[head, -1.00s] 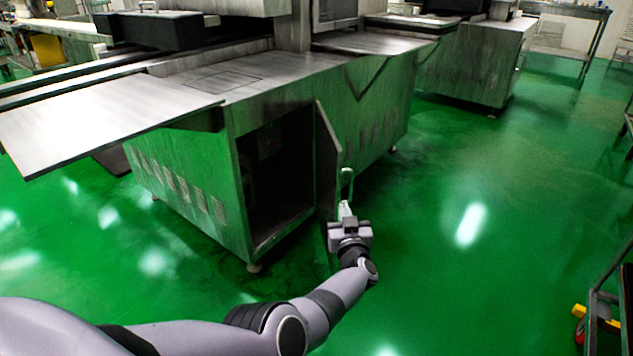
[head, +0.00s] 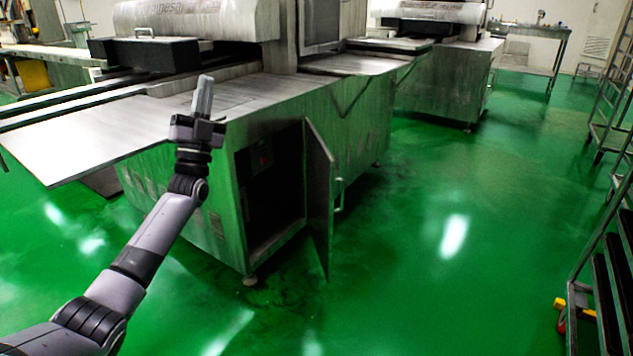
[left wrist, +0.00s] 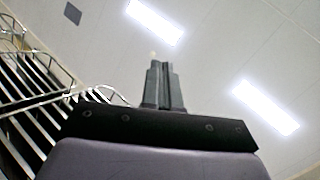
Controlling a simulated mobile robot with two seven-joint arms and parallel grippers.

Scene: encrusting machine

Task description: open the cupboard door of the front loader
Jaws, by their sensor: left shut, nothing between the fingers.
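The front loader (head: 350,115) is a grey metal machine on the green floor in the head view. Its cupboard door (head: 319,195) stands wide open, swung out from the right side of a dark cupboard opening (head: 272,195). A small handle (head: 339,194) is on the door's right face. My left gripper (head: 203,95) is shut and empty, pointing up in front of the machine's flat top, left of the door and apart from it. In the left wrist view its closed fingers (left wrist: 160,85) point toward the ceiling. My right gripper is not in view.
A metal shelf (head: 50,150) juts out at the machine's left. A wheeled rack (head: 600,270) stands at the right, with a yellow and red object (head: 560,303) by it. The green floor between door and rack is clear.

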